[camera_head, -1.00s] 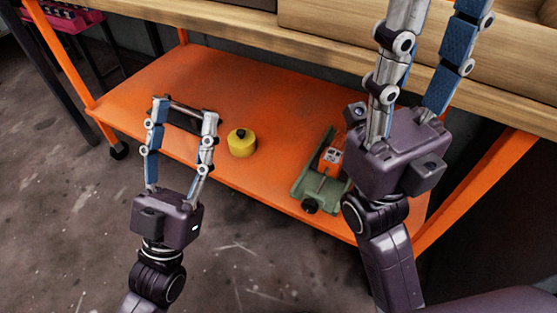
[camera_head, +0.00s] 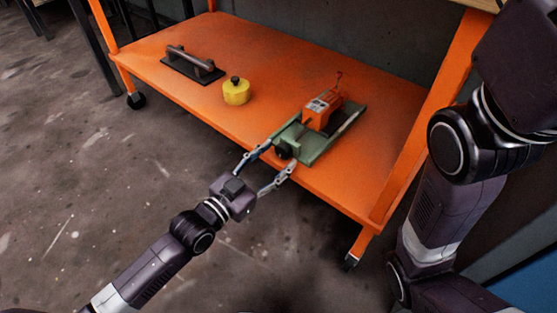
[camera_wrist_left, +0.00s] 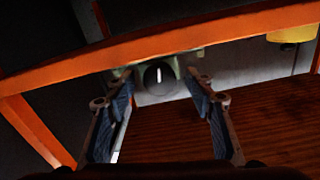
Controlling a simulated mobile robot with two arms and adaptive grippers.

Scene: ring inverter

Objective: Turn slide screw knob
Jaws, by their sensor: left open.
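The slide screw knob (camera_head: 283,153) is a dark round knob on the near end of a green slide base (camera_head: 322,144) on the orange shelf. In the left wrist view the knob (camera_wrist_left: 159,77) shows a short white mark standing nearly upright on its face. My left gripper (camera_head: 280,156) is open, with its fingertips either side of the knob. In the left wrist view the fingers are spread wide, with a visible gap to the knob on each side. My right arm is at the right edge; its fingers are out of view.
An orange block (camera_head: 322,111) sits on the green base. A yellow cylinder (camera_head: 236,94) with a dark top and a dark plate with a handle (camera_head: 190,66) stand farther left on the orange shelf (camera_head: 145,55). The shelf's front edge runs close to my left gripper.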

